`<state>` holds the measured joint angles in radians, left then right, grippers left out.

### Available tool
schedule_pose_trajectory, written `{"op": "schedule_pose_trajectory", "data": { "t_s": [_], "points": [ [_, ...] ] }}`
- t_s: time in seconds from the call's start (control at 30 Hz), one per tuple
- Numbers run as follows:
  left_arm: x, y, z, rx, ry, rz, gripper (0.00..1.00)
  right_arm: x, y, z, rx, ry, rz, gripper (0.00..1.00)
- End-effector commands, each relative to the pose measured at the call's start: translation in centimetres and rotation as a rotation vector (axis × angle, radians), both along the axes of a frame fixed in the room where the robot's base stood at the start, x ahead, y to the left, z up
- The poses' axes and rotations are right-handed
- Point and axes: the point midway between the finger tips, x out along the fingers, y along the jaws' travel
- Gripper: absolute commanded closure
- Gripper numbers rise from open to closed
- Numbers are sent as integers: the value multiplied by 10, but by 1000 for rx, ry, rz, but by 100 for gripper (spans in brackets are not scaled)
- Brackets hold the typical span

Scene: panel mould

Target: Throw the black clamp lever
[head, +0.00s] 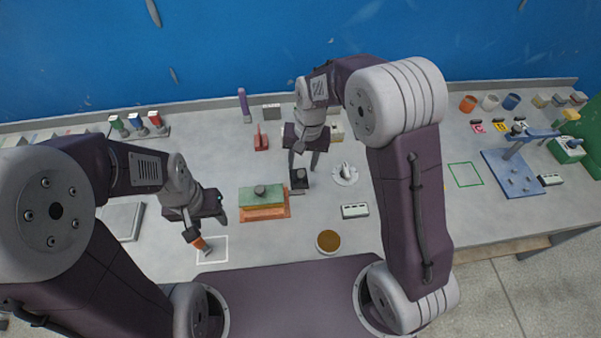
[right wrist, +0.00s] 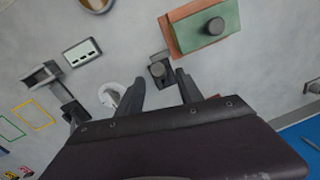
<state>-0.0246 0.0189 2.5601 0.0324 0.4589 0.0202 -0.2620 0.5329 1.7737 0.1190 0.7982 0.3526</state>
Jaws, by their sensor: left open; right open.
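A small black fixture with a round dark top (head: 299,179) stands on the grey table right of the green block; I take it for the clamp lever, though its handle is hard to make out. In the right wrist view it (right wrist: 160,71) shows just beyond the fingertips, between their lines. My right gripper (head: 302,164) points down at it, open, with nothing visible between the fingers (right wrist: 159,80); contact cannot be told. My left gripper (head: 207,227) is open, beside an orange and dark piece (head: 202,245) at the white outlined square.
The green block (head: 258,194) on its orange base lies left of the fixture. A white dial (head: 345,174) stands close on the right, and a white slotted box (head: 355,211) nearer. A grey bracket with black parts (right wrist: 40,76) shows in the right wrist view.

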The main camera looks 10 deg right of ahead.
Motion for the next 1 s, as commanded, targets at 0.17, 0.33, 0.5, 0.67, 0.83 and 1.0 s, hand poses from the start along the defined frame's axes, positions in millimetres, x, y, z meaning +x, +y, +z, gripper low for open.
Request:
{"op": "schedule_pose_trajectory", "data": {
  "t_s": [0.17, 0.33, 0.5, 0.67, 0.83, 1.0],
  "points": [
    [0, 0, 5, 0, 0, 0, 51, -1, 3, -37, -1, 5, 0, 57],
    [0, 0, 7, 0, 0, 0, 51, 0, 5, -59, 0, 3, 0, 57],
    [0, 0, 7, 0, 0, 0, 51, 1, 6, -65, 0, 0, 0, 57],
    [0, 0, 7, 0, 0, 0, 51, 1, 6, -64, 0, 0, 0, 62],
    [0, 0, 7, 0, 0, 0, 51, 1, 5, -64, 0, 0, 0, 100],
    [0, 0, 7, 0, 0, 0, 51, 1, 5, -64, 0, 0, -1, 100]
  ]
}}
